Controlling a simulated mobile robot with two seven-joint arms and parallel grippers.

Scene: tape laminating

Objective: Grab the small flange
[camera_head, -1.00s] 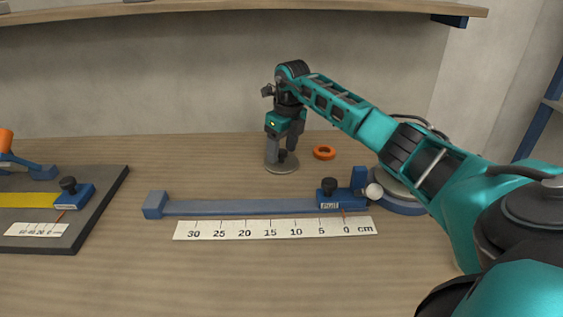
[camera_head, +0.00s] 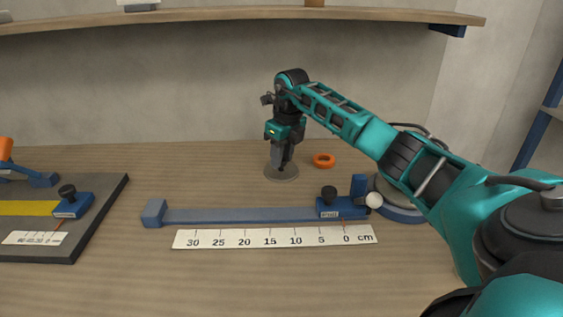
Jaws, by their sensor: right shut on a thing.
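The small flange (camera_head: 282,174) is a grey disc lying on the table toward the back, with a raised middle part hidden by the fingers. My right gripper (camera_head: 281,164) points straight down over it. Its fingers are closed together on the flange's middle part. The flange seems to rest on the tabletop. My left gripper is not in the head view.
An orange ring (camera_head: 324,160) lies just right of the flange. A blue slide gauge (camera_head: 240,215) and a white centimetre ruler (camera_head: 270,237) lie in front. A dark board (camera_head: 105,205) with a yellow strip is at left. A shelf (camera_head: 200,17) hangs above.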

